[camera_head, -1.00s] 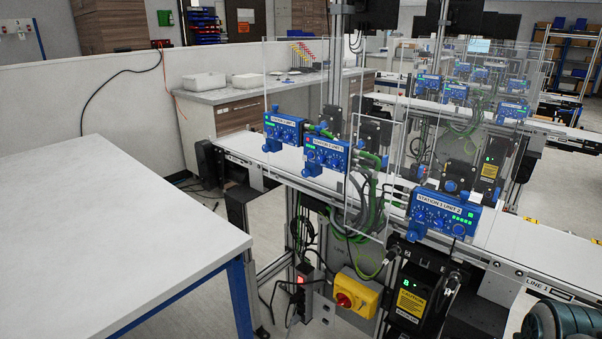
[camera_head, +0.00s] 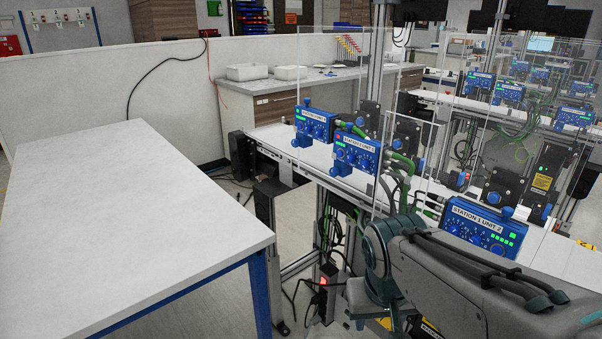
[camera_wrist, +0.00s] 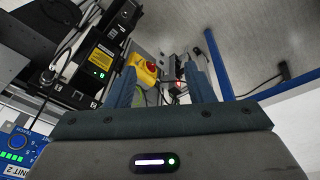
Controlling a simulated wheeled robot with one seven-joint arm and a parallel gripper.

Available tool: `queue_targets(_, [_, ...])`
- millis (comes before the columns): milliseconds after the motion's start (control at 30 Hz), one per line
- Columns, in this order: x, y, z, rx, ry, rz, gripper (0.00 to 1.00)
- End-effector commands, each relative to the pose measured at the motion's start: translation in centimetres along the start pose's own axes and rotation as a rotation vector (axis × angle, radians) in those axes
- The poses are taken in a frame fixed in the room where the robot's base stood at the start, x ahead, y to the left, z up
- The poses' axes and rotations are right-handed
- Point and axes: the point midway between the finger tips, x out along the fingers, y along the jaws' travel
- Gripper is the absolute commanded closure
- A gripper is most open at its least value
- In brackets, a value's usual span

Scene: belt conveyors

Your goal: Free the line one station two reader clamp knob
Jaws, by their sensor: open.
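A blue box labelled STATION 1 UNIT 2 (camera_head: 478,232) with lit green lamps stands at the near conveyor's edge. A blue knob (camera_head: 507,212) shows at its top; its lower side is hidden behind my arm. I cannot read any label saying station 2. My gripper (camera_wrist: 162,88) is open and empty, pointing past the box toward the space under the line. The head view does not show its fingers clearly.
Two similar blue boxes, unit 3 (camera_head: 357,153) and unit 4 (camera_head: 315,123), stand further along behind clear panels (camera_head: 409,160). A yellow switch with a red knob (camera_wrist: 150,72) lies beyond my fingers. A white table (camera_head: 120,220) fills the left.

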Motion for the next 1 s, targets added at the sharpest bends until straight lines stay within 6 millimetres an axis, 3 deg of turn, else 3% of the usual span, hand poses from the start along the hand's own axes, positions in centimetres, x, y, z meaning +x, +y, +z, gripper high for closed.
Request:
queue_targets(233, [2.0,1.2,-9.3,0.078,0.011,0.307,0.52])
queue_targets(467, [3.2,-0.3,-19.7,0.196,0.213,0.607,0.52])
queue_targets(600, [3.8,-3.2,-26.0,0.271,0.429,0.747,0.52])
queue_targets(733, [4.0,-7.0,-30.9,0.337,0.667,0.826,0.52])
queue_targets(900, [4.0,-12.0,-34.8,0.397,0.939,0.846,0.52])
queue_targets(1000, [3.8,-13.9,-35.9,0.418,1.04,0.837,0.52])
